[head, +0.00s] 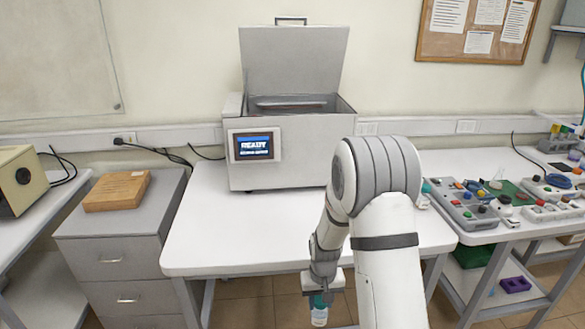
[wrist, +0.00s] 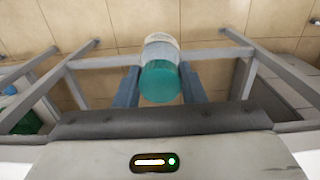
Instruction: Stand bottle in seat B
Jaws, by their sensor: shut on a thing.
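My gripper (head: 319,296) is low in front of the white table, below its top. It is shut on a small bottle (head: 319,317) with a teal cap and a pale body. In the wrist view the bottle (wrist: 160,70) sits between the two blue-grey fingers of my gripper (wrist: 160,86), its teal cap toward the camera. The testing machine (head: 290,120) stands on the table with its lid raised and its screen reading READY. Its inside is mostly hidden by the front wall, and I cannot make out seat B.
The white table (head: 230,230) is clear in front of the machine. A grey drawer cabinet (head: 125,255) with a wooden block (head: 117,191) stands at left. A right-hand bench (head: 470,165) carries control boxes. In the wrist view, table-frame bars (wrist: 210,54) run near the bottle.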

